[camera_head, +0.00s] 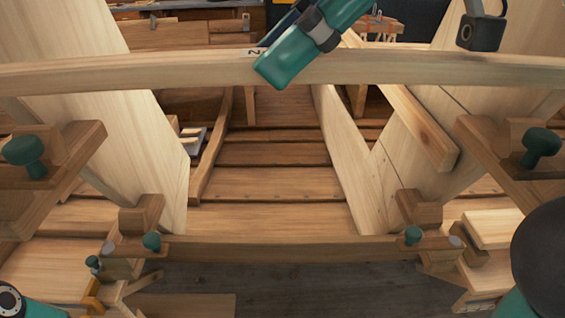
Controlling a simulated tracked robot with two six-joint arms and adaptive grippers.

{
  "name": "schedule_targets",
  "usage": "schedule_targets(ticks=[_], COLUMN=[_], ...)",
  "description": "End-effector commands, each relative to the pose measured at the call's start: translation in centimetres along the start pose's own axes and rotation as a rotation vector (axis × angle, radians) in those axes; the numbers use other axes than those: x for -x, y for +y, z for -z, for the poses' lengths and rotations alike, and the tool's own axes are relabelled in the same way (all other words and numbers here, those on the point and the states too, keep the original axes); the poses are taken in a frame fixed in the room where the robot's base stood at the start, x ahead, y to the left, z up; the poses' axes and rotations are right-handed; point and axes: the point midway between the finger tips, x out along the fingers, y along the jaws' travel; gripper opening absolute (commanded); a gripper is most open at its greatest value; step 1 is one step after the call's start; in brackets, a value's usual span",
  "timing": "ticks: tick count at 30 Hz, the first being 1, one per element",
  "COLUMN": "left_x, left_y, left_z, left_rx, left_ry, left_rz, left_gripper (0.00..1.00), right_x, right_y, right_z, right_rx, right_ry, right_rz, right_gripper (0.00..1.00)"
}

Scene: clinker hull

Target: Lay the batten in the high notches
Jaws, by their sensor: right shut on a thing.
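The batten (160,74) is a long pale wooden strip crossing the whole upper part of the head view, nearly level and slightly bowed. Both its ends run out of the frame. My right gripper (283,55) is shut on the batten near its middle; its fingertips are mostly hidden by the green part of my arm. Wooden brackets with green knobs stand below the batten, one at the left (72,150) and one at the right (500,160). I cannot tell which edges are the high notches. My left gripper is not in view.
Pale frame boards (135,140) slope down on both sides of the planked hull (270,180). A lower crossbar (280,248) with green knobs spans the front. The middle of the hull is open.

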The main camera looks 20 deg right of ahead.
Motion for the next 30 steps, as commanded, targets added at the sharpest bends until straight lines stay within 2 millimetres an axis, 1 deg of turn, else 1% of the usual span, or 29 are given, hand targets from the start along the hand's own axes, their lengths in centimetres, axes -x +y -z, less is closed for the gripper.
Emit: schedule_targets(ticks=[6,8,9,17,26,27,30], left_x=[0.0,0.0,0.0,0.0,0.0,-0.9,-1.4], left_y=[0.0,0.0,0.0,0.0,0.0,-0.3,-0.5], left_z=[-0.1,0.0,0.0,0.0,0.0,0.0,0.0], left_rx=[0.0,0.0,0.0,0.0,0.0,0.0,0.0], left_ry=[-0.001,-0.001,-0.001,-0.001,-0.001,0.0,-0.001], left_rz=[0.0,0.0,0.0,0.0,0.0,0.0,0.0], left_gripper=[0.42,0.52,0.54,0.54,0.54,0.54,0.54], right_x=[0.7,0.7,0.7,0.6,-1.0,-1.9,-2.8], right_y=[-0.1,0.0,0.0,0.0,-0.1,-0.1,-0.1], right_z=[-0.4,-0.5,-0.5,-0.9,-2.6,-3.5,-4.4], right_rx=[-0.016,-0.02,-0.021,-0.025,-0.026,-0.027,-0.026], right_ry=[0.0,0.0,0.0,-0.001,-0.002,-0.003,-0.002], right_rz=[-0.018,-0.02,-0.021,-0.023,-0.023,-0.023,-0.024], right_gripper=[0.0,0.0,0.0,0.0,0.0,0.0,0.0])
